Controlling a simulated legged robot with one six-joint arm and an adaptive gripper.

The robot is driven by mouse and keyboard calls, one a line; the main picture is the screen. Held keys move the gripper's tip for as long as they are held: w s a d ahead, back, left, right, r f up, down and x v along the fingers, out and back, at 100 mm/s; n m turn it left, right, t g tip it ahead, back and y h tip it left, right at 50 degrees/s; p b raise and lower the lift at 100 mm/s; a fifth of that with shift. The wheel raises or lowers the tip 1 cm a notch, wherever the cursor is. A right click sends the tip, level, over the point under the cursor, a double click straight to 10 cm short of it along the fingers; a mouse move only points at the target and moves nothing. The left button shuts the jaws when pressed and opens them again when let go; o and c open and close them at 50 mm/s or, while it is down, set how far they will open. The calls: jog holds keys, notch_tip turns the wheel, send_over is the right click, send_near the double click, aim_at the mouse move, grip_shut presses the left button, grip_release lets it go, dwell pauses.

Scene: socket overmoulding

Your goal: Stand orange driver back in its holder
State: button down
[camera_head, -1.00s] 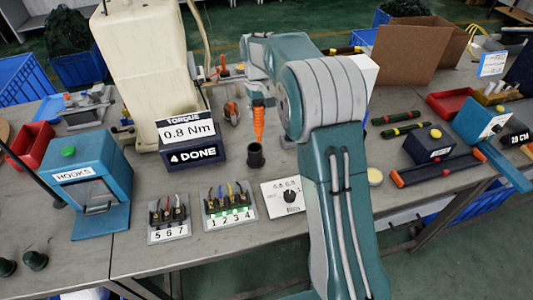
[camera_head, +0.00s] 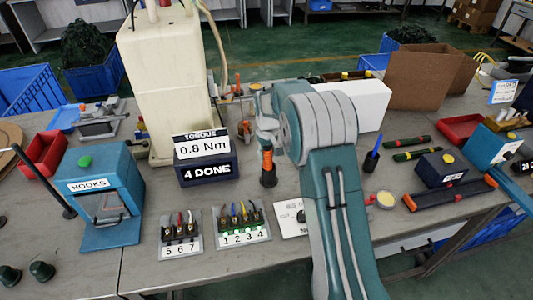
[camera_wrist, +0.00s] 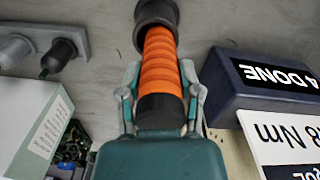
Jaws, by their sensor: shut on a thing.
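My gripper (camera_wrist: 160,108) is shut on the driver's dark end, one finger on each side. In the head view my gripper (camera_head: 267,138) is at the top of the driver, partly hidden by my wrist. How deep the driver sits inside the holder is hidden.
The torque box (camera_head: 207,170) reading 0.8 Nm and 4 DONE stands just left of the holder. Numbered terminal blocks (camera_head: 240,237) are in front. A blue-handled tool (camera_head: 373,153) stands upright to the right. A cream machine (camera_head: 168,85) rises behind.

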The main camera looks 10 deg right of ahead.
jog(key=c, duration=0.6)
grip_release()
jog(key=shift+c, duration=0.2)
jog(key=o, duration=0.4)
jog(key=shift+d, duration=0.25)
jog(key=shift+c, duration=0.2)
jog(key=shift+d, duration=0.3)
jog(key=shift+a, duration=0.1)
